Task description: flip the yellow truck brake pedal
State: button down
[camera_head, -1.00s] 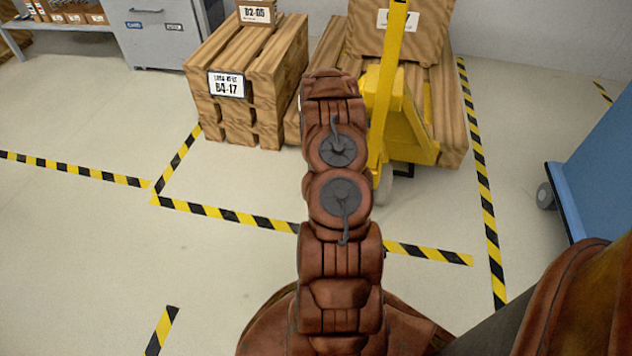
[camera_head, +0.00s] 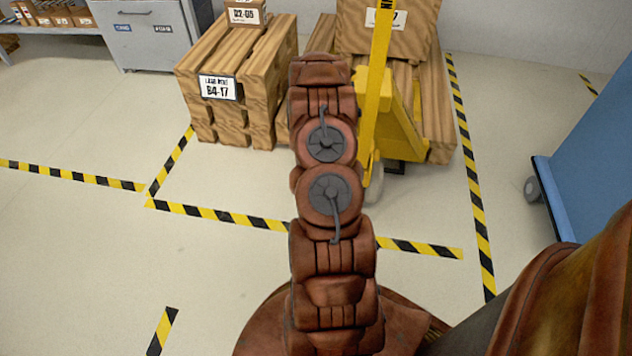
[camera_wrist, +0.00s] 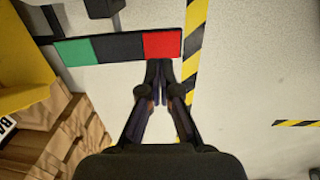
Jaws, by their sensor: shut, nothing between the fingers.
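The yellow truck (camera_head: 400,125) stands against the wooden pallets in the head view, with its handle upright. A flat bar with green, black and red sections, apparently its brake pedal (camera_wrist: 118,48), crosses the upper wrist view. Its green end is at left and its red end at right. My gripper (camera_wrist: 159,64) is shut and empty, with its fingertips at the lower edge of the red section. I cannot tell whether they touch it. In the head view my arm hides the gripper and the left part of the truck.
A wooden crate (camera_head: 232,115) stands left of the truck, with a grey cabinet (camera_head: 148,35) behind it. A blue cart (camera_head: 590,160) is at the right. Striped floor tape (camera_head: 215,214) crosses open floor at the left and front.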

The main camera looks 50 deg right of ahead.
notch_tip(320, 180, up, 8)
jog(key=a+p, duration=0.1)
jog(key=shift+s+f+p, duration=0.2)
jog(key=shift+s+p, duration=0.1)
jog(key=shift+s, duration=0.05)
jog(key=shift+a, duration=0.1)
dwell(0.3)
jog(key=a+r+m+p, duration=0.1)
jog(key=a+r+p, duration=0.55)
jog(key=r, duration=0.65)
jog(key=w+a+r+p, duration=0.1)
jog(key=a+r+p, duration=0.3)
jog(key=a+r, duration=0.65)
jog(key=a+r+m+p, duration=0.1)
jog(key=a+r+p, duration=0.5)
jog(key=r, duration=0.8)
jog(key=s+a+r+m+g+p, duration=0.1)
jog(key=s+a+r+p, duration=0.7)
jog(key=s+r, duration=0.3)
jog(key=s+a+r+m+g+p, duration=0.1)
jog(key=s+a+r+m+p, duration=0.1)
jog(key=s+a+r+p, duration=0.5)
jog(key=s+a+r, duration=0.4)
jog(key=r, duration=0.6)
jog(key=shift+y+p, duration=0.35)
jog(key=shift+y, duration=0.05)
jog(key=shift+s+r, duration=0.1)
